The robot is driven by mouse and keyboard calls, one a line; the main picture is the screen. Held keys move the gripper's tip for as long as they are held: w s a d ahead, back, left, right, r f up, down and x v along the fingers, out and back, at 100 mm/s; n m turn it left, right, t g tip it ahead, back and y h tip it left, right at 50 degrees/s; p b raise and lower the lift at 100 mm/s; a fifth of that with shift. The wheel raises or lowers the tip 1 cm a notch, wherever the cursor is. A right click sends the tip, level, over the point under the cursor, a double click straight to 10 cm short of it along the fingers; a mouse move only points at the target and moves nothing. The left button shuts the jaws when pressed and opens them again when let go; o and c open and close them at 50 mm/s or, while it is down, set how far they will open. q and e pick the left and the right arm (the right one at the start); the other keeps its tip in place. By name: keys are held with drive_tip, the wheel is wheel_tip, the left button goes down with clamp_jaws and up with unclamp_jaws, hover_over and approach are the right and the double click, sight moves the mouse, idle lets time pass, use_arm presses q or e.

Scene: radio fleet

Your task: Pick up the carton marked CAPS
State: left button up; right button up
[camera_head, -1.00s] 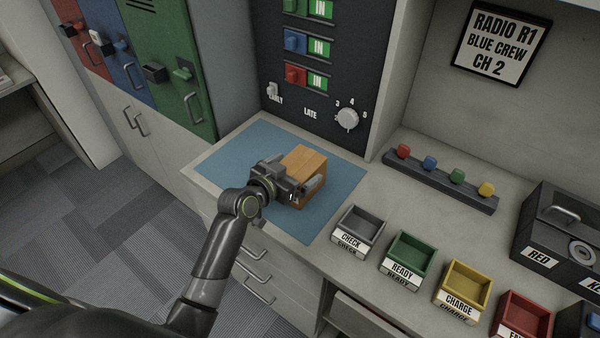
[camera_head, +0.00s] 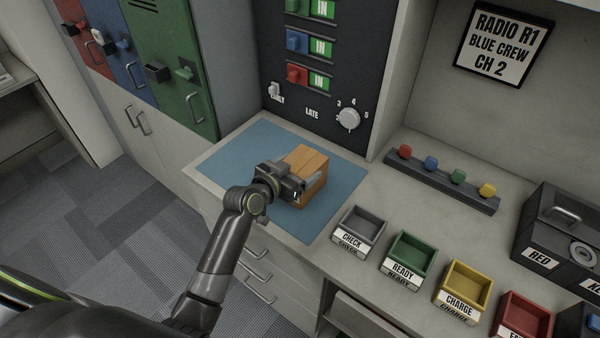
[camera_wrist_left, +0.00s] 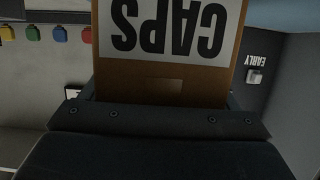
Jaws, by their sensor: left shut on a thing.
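The carton marked CAPS is a brown box on the blue mat (camera_head: 225,150); in the head view the carton (camera_head: 308,160) shows its top and a side. My left gripper (camera_head: 299,190) is at its near side and is shut on it. In the left wrist view the carton (camera_wrist_left: 170,75) fills the middle between the jaws, with its white CAPS label upside down. Whether the carton touches the mat or is slightly raised, I cannot tell. My right gripper is not in view.
Grey CHECK (camera_head: 358,232), green READY (camera_head: 409,257), yellow CHARGE (camera_head: 463,287) and red (camera_head: 522,318) trays line the front edge to the right. A dark rail (camera_head: 440,182) with coloured knobs lies behind them. A dark panel with a dial (camera_head: 348,119) stands behind the mat.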

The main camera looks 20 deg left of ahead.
use_arm(q)
wheel_tip(320, 180, up, 10)
drive_tip(key=shift+r+b, duration=0.1)
drive_tip(key=shift+b, duration=0.5)
